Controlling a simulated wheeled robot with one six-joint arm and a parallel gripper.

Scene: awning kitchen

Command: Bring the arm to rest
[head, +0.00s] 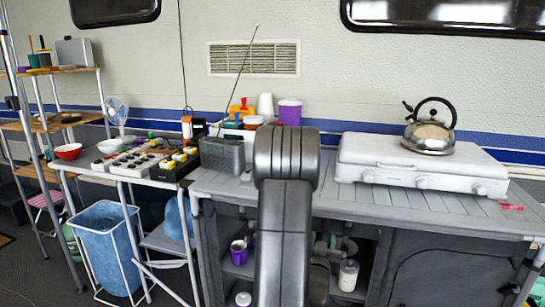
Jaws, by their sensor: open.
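My arm (284,215) rises from the bottom middle of the head view. A rounded dark grey joint (286,155) tops it, in front of the slatted counter. My gripper does not show in this view, so its place cannot be seen. No object shows in contact with the visible part of the arm, though it hides part of the counter and shelf behind it.
A kettle (430,128) stands on a white stove (415,168) on the counter's right. A radio (222,155), cups and a purple container (290,112) stand near the arm. Left are a side table with bowls, a blue bin (103,240) and a shelf rack.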

